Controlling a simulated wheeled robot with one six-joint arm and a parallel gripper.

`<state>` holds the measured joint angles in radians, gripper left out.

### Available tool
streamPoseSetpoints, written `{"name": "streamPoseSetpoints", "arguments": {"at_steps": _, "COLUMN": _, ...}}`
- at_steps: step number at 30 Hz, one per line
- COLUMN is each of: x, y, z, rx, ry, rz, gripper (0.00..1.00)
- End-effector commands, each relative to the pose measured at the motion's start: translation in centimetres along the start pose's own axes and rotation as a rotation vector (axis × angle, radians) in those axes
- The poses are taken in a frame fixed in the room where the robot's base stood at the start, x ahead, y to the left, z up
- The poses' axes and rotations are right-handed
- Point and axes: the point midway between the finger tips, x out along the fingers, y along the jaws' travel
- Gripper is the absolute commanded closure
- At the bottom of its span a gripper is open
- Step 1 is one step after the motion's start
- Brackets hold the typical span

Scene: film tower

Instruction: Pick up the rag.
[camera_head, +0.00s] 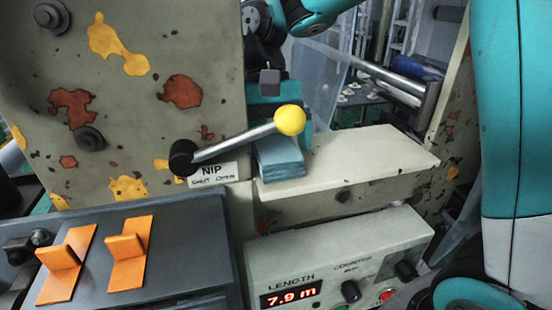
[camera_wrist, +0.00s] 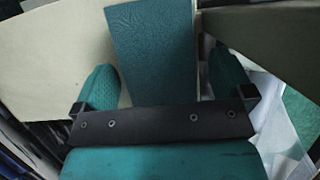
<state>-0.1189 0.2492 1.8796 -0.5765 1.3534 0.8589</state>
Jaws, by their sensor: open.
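The rag (camera_head: 280,163) is a folded blue-teal cloth lying on the pale shelf, partly behind the lever's yellow knob in the head view. In the wrist view the rag (camera_wrist: 152,45) shows as a textured teal rectangle between my two fingers. My gripper (camera_wrist: 162,62) is open, with a teal finger on each side of the rag and a visible gap to each. In the head view my gripper (camera_head: 278,112) is above the rag, pointing down and partly hidden by the lever. I cannot tell how much height separates the fingertips from the rag.
A lever with a yellow knob (camera_head: 290,120) crosses in front of the rag, above the NIP label (camera_head: 212,174). The pale shelf (camera_head: 365,158) is clear to the right. A length counter box (camera_head: 340,262) reading 7.9 m and a panel with orange switches (camera_head: 128,252) stand below.

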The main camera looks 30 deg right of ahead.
Motion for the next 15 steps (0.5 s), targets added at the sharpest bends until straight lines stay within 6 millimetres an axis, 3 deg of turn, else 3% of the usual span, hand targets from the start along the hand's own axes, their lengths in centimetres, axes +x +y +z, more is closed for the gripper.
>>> {"name": "streamPoseSetpoints", "arguments": {"at_steps": 2, "x": -0.07, "y": 0.0, "z": 0.02, "rx": 0.0, "ry": 0.0, "rz": 0.0, "gripper": 0.01}}
{"name": "streamPoseSetpoints", "arguments": {"at_steps": 3, "x": -0.08, "y": 0.0, "z": 0.02, "rx": 0.0, "ry": 0.0, "rz": 0.0, "gripper": 0.06}}
{"name": "streamPoseSetpoints", "arguments": {"at_steps": 9, "x": -0.08, "y": 0.0, "z": 0.02, "rx": 0.0, "ry": 0.0, "rz": 0.0, "gripper": 0.52}}
{"name": "streamPoseSetpoints", "arguments": {"at_steps": 15, "x": -0.09, "y": -0.01, "z": 0.02, "rx": 0.0, "ry": 0.0, "rz": 0.0, "gripper": 0.55}}
